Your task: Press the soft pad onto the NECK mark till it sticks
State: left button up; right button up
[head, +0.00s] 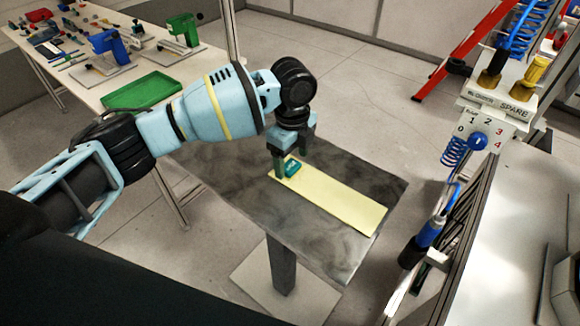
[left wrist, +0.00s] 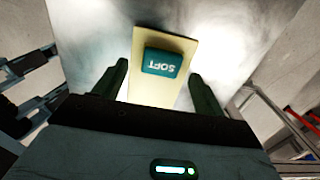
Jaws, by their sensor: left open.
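The soft pad (head: 292,167) is a small teal block lying at the far left end of a long pale yellow strip (head: 335,203) on a dark grey table. In the left wrist view the teal pad (left wrist: 162,62) shows the word SOFT, upside down. My left gripper (head: 292,160) is over the strip's far end, fingers pointing down. In the left wrist view its fingers (left wrist: 157,88) stand open on either side of the pad, with gaps visible. I see no helmet shell or NECK mark. My right gripper is not in view.
The grey pedestal table (head: 360,255) has bare room around the strip. A workbench with a green tray (head: 140,92) and tools stands at the back left. A panel marked SPARE (head: 497,105), with hoses, and a light counter (head: 515,240) are on the right. A red ladder (head: 470,50) stands behind.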

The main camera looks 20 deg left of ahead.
pick_arm(q)
jog(key=shift+f, duration=0.85)
jog(key=c, duration=1.1)
jog(key=shift+o, duration=0.2)
jog(key=shift+r, duration=0.2)
